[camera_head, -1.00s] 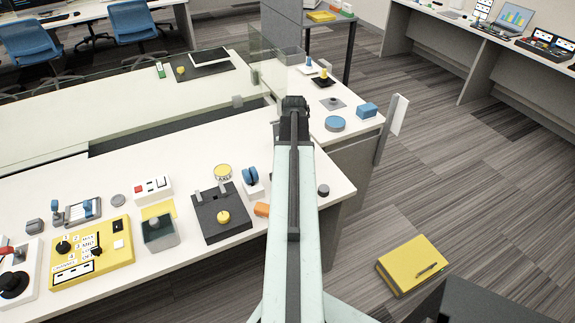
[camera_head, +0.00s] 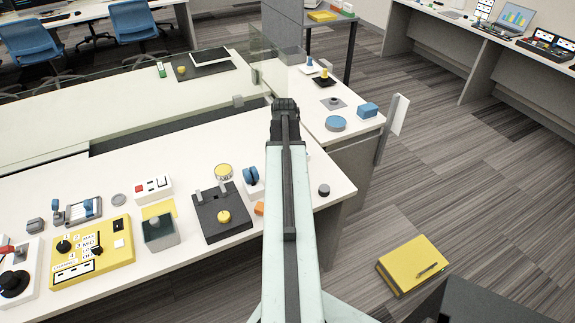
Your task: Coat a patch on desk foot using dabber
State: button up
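My arm reaches up the middle of the picture, over the near white desk (camera_head: 135,165). The dark end of my arm, where my gripper (camera_head: 285,104) is, lies near the gap between the near desk and the small right desk. Its fingers cannot be made out, and nothing held shows. A grey support (camera_head: 331,238) of the near desk shows below its right end. I cannot make out a patch on any desk foot. No thing can be surely told as the dabber; several small knobbed items lie on the desks.
A yellow box (camera_head: 412,264) lies on the floor at right. A yellow control panel (camera_head: 92,250), a dark tray (camera_head: 221,212) and an orange block (camera_head: 259,209) sit on the near desk. A glass screen (camera_head: 268,70) stands behind my gripper.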

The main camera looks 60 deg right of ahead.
jog(key=shift+w+a, duration=0.3)
jog(key=shift+a, duration=0.25)
jog(key=shift+w+a, duration=0.3)
jog(key=shift+a, duration=0.2)
jog(key=shift+r, duration=0.1)
jog(key=shift+s+d, duration=0.3)
jog(key=shift+d, duration=0.25)
jog(key=shift+s+d, duration=0.3)
jog(key=shift+d, duration=0.25)
jog(key=shift+s+d, duration=0.5)
jog(key=shift+d, duration=0.35)
jog(key=shift+s+d, duration=0.5)
jog(key=shift+d, duration=0.3)
jog(key=shift+f, duration=0.25)
jog(key=shift+w+a+r, duration=0.1)
jog(key=shift+w+a, duration=0.3)
jog(key=shift+a, duration=0.3)
jog(key=shift+w+a+r, duration=0.1)
jog(key=shift+w+a, duration=0.3)
jog(key=shift+a, duration=0.3)
jog(key=shift+w+a+f, duration=0.1)
jog(key=shift+w+a, duration=0.3)
jog(key=shift+a, duration=0.3)
jog(key=shift+w+a, duration=0.4)
jog(key=shift+a, duration=0.25)
